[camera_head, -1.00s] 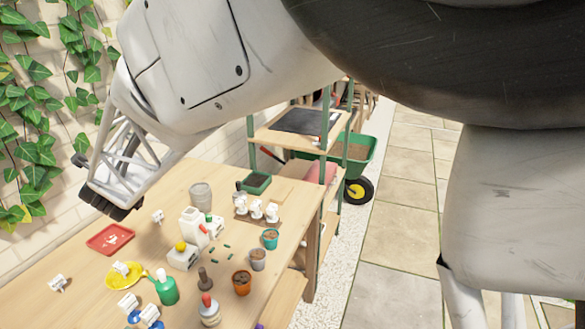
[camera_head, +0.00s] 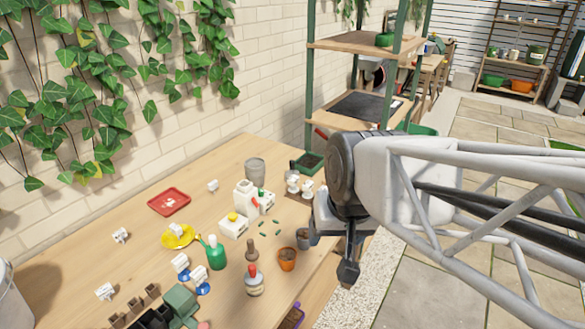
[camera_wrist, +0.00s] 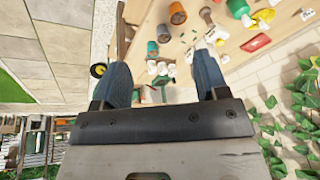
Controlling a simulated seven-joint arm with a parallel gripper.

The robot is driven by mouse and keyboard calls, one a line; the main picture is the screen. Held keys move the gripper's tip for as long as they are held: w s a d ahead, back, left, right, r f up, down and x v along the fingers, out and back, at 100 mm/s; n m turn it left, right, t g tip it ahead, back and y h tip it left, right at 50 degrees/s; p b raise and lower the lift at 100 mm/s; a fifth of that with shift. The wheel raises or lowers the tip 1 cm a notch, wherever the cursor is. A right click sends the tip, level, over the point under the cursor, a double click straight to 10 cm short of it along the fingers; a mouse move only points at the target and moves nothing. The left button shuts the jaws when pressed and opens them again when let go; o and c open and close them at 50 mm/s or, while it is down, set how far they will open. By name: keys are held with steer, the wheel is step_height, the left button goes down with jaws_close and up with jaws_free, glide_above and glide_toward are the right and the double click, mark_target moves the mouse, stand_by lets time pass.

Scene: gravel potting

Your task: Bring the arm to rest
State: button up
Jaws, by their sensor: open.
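My gripper (camera_head: 332,257) hangs at the right edge of the wooden table (camera_head: 110,225) in the head view, with my arm reaching in from the right. In the wrist view, the two fingers of my gripper (camera_wrist: 161,62) stand well apart with nothing held between them. Past the fingers, the wrist view shows the tabletop and its small pots, seen from above and turned around. In the head view, the gripper hides part of the table's right edge.
A terracotta pot (camera_head: 287,259) and a grey pot (camera_head: 303,239) stand close to the gripper. A green spray bottle (camera_head: 216,254), a red tray (camera_head: 169,201) and a yellow dish (camera_head: 178,237) are farther left. A shelf rack (camera_head: 350,108) stands behind. The paving (camera_head: 425,285) at right is clear.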

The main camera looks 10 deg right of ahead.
steer(key=shift+n+g+h, duration=0.4)
steer(key=shift+n+g, duration=0.1)
steer(key=shift+n, duration=0.1)
steer(key=s, duration=0.1)
steer(key=s+d, duration=0.2)
steer(key=shift+s+d+f, duration=0.1)
steer(key=shift+s+f, duration=0.25)
steer(key=shift+s, duration=0.05)
